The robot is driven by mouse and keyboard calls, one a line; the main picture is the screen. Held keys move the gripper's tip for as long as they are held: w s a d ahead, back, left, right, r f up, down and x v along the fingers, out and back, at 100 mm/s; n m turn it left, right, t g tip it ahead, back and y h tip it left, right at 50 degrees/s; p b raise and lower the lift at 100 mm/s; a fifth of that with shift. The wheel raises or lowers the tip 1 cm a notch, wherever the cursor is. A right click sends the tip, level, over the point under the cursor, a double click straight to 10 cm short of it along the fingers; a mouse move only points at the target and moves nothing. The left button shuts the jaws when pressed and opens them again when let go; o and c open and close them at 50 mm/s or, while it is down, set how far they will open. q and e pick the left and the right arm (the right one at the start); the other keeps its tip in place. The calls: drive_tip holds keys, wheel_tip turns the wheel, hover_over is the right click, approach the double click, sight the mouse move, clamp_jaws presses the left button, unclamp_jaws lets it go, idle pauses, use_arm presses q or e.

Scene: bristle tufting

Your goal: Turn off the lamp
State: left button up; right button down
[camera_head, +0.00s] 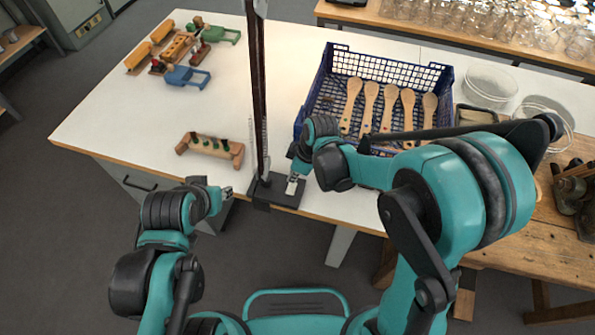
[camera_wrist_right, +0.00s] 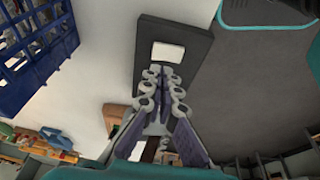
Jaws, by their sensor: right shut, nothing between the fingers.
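The lamp is a tall dark post (camera_head: 257,80) on a flat black base (camera_head: 262,188) at the table's front edge; its top is out of view. A pale rectangular switch (camera_wrist_right: 168,53) is set in the base, which also shows in the right wrist view (camera_wrist_right: 195,45). My right gripper (camera_head: 294,179) is shut and empty, its fingertips (camera_wrist_right: 161,75) right by the switch. I cannot tell whether they touch it. My left gripper (camera_head: 227,192) is left of the base, near the table edge, too small to tell if open. Whether the lamp is lit does not show.
A blue crate (camera_head: 447,82) with several wooden spoons stands right of the post. A small wooden rack (camera_head: 210,147) lies left of it. Wooden toys (camera_head: 187,76) are at the back left. Clear dishes (camera_head: 490,80) are at the right. The white table's left front is clear.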

sight(292, 185)
drive_tip(key=shift+w+d+f+b, duration=0.15)
drive_tip(key=shift+f+b, duration=0.35)
drive_tip(key=shift+f, duration=1.05)
drive_tip(key=shift+w+f+b, duration=0.15)
drive_tip(key=shift+f+b, duration=0.35)
drive_tip(key=shift+r, duration=0.15)
